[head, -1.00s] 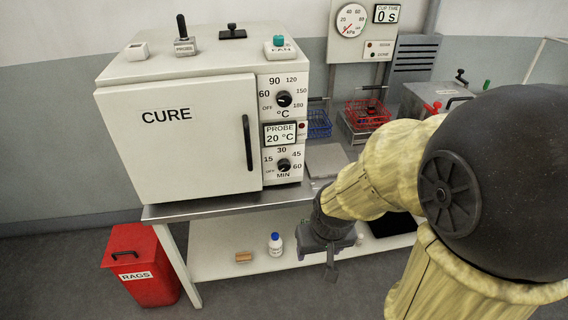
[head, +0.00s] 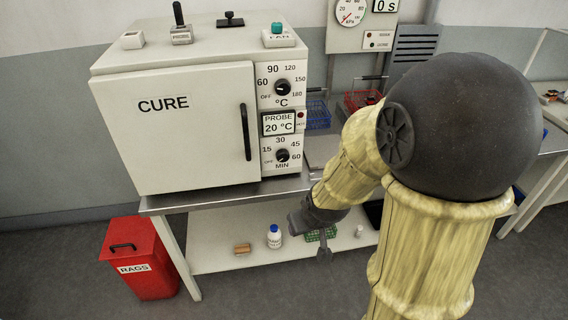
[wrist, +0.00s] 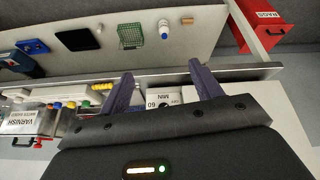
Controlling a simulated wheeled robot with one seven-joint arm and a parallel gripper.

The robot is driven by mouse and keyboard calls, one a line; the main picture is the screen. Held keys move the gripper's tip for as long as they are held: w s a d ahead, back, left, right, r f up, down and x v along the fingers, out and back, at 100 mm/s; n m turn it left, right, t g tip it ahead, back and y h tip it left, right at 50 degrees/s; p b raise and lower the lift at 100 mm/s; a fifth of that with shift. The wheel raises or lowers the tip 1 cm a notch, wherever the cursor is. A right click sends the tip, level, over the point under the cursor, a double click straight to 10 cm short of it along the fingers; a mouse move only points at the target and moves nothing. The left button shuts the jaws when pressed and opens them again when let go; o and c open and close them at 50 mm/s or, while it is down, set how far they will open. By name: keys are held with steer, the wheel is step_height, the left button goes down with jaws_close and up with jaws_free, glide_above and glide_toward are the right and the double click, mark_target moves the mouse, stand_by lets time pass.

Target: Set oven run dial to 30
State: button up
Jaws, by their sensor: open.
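The white oven marked CURE (head: 170,140) stands on the metal table with its door shut. Its run dial (head: 282,156), marked MIN, is a black knob low on the right panel, with OFF, 15, 30, 45 and 60 around it. The knob's exact setting is too small to read. In the wrist view the MIN panel (wrist: 160,97) shows between the fingers, its knob mostly hidden. My gripper (head: 308,228) is below and right of the dial, apart from it, near the table's front edge. It also shows in the wrist view (wrist: 162,88) with its fingers apart and empty.
The temperature dial (head: 282,87) and probe display (head: 278,123) sit above the run dial. A lower shelf (head: 215,258) holds a white bottle (head: 274,237) and a green basket. A red rags bin (head: 140,260) stands at left. Wire baskets are behind my arm.

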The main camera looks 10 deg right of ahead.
steer(key=w+f+n+t+b, duration=0.2)
steer(key=w+f+t+b, duration=0.2)
steer(key=w+t, duration=0.2)
steer(key=w+f+n+t+b, duration=0.3)
steer(key=w+t, duration=0.3)
steer(key=w, duration=0.4)
steer(key=shift+w+f+t+b, duration=0.15)
steer(key=shift+f+t+b, duration=0.25)
steer(key=shift+f+b, duration=0.15)
steer(key=shift+d, duration=0.1)
steer(key=p, duration=0.3)
glide_toward(283, 158)
steer(key=w, duration=0.9)
